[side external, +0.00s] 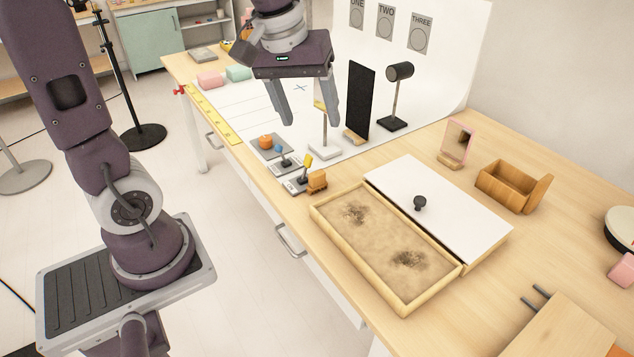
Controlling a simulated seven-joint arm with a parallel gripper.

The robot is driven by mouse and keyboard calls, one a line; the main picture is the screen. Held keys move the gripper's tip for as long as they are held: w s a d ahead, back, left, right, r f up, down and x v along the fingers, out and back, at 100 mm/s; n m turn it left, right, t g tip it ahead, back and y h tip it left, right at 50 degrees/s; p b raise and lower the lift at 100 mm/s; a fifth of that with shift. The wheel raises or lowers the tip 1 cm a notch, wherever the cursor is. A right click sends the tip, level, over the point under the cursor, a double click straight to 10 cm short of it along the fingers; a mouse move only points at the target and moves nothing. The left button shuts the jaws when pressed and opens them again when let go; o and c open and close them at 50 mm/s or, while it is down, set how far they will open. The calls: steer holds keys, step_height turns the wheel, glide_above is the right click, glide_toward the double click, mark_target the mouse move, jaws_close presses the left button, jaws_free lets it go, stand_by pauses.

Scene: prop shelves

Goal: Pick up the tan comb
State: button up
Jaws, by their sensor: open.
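I cannot make out a tan comb for certain in the side external view. My gripper (310,118) is open, pointing down above the far part of the table, with its two fingers well apart and nothing seen between them. A yellow-topped stand with a white base (325,151) shows just below and behind the right finger. A small orange-brown wooden piece (317,181) lies near the table's front edge, below the gripper; its exact shape is too small to tell.
A shallow sand tray (327,219) with a white sliding lid (450,208) lies in the middle. A black panel (361,100) and a dark lamp-like stand (397,95) rise beside the gripper. A wooden box (508,187) and a pink-framed mirror (456,144) stand right.

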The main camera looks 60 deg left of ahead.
steer(key=w+a+f+n+g, duration=0.1)
steer(key=w+a+f+n, duration=0.2)
steer(key=w+a+f, duration=0.15)
steer(key=n+g, duration=0.2)
steer(key=n, duration=0.5)
glide_above(317, 172)
steer(key=f, duration=1.7)
steer(key=shift+s+d+f, duration=0.1)
steer(key=shift+s+d, duration=0.05)
steer(key=shift+s, duration=0.05)
step_height(317, 172, down, 7)
steer(key=shift+w+r, duration=0.15)
steer(key=shift+r, duration=0.05)
steer(key=shift+c, duration=0.4)
jaws_close()
step_height(317, 172, up, 10)
steer(key=shift+r, duration=0.1)
